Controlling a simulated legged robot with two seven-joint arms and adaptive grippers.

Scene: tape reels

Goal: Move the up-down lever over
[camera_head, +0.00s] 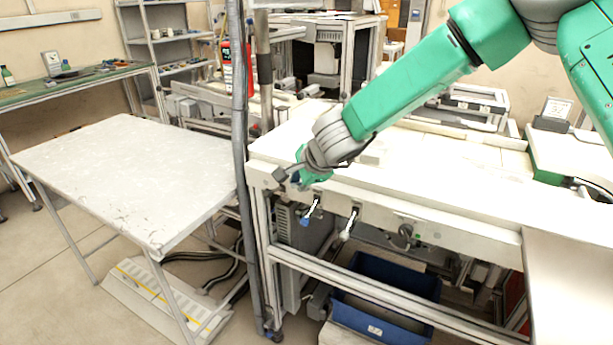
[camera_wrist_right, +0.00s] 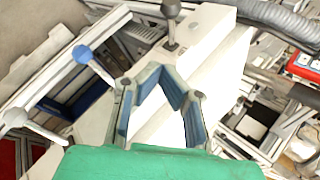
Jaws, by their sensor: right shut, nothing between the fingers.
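My right gripper (camera_head: 300,176) is at the front left corner of the white bench (camera_head: 445,178), pointing down and left. In the wrist view its blue-padded fingers (camera_wrist_right: 160,73) come together at the tips with nothing between them. Three levers are on the bench's front side. A dark-knobbed lever (camera_wrist_right: 171,12) stands ahead of the fingertips, apart from them; a grey block (camera_head: 280,174) beside the gripper in the head view may be its knob. A blue-tipped lever (camera_head: 306,219) and a white-tipped lever (camera_head: 347,231) lie to the right. I cannot tell which is the up-down lever. My left gripper is not in view.
A grey post (camera_head: 240,150) rises close to the left of the gripper. A bare worktable (camera_head: 125,170) stands further left. A round dark knob (camera_head: 406,231) is on the bench front, and a blue bin (camera_head: 385,290) sits below. The bench top is mostly clear.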

